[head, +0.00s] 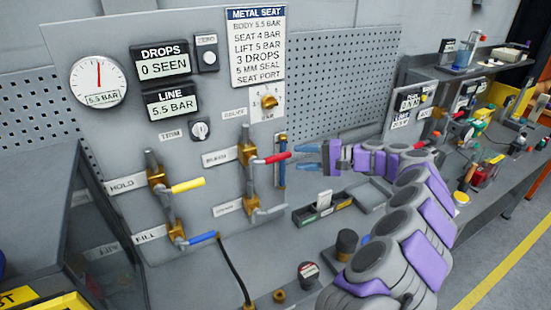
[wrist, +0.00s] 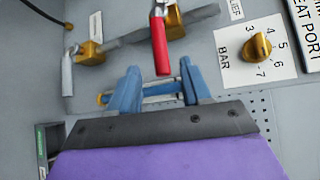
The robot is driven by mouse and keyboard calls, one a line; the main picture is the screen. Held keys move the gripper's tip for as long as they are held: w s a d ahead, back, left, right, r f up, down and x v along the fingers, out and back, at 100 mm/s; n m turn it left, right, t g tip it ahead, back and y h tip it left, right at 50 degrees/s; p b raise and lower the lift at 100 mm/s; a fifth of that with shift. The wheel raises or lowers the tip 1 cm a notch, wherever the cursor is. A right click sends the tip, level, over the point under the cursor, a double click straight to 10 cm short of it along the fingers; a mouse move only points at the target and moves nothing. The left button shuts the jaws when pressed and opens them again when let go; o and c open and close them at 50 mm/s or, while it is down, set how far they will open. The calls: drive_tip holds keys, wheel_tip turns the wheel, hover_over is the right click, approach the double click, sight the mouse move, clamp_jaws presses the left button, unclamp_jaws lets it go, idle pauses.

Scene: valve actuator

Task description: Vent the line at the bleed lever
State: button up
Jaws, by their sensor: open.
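The red-handled lever (head: 272,158) sits on a brass valve (head: 246,154) on the grey panel, beside a label I cannot read surely. Its handle points right, toward my gripper. My gripper (head: 305,157) is open with blue fingers just right of the handle's end. In the wrist view the red handle (wrist: 160,42) reaches down to between the spread fingertips (wrist: 159,66); I cannot tell whether they touch it. The line display (head: 171,103) reads 5.5 BAR, and the round gauge (head: 98,82) also shows 5.5 BAR.
A yellow lever (head: 188,185) by HOLD and a blue lever (head: 203,237) by FILL are at left. The drops display (head: 162,63) reads 0 SEEN. A BAR knob (wrist: 257,46) is near the red handle. A sectioned tray (head: 322,208) lies below my gripper on the cluttered bench.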

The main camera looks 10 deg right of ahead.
sight(287, 157)
drive_tip(key=x, duration=0.8)
drive_tip(key=shift+w+f, duration=0.15)
drive_tip(key=shift+w+a, duration=0.15)
drive_tip(key=shift+a, duration=0.4)
drive_tip(key=shift+f, duration=0.1)
clamp_jaws()
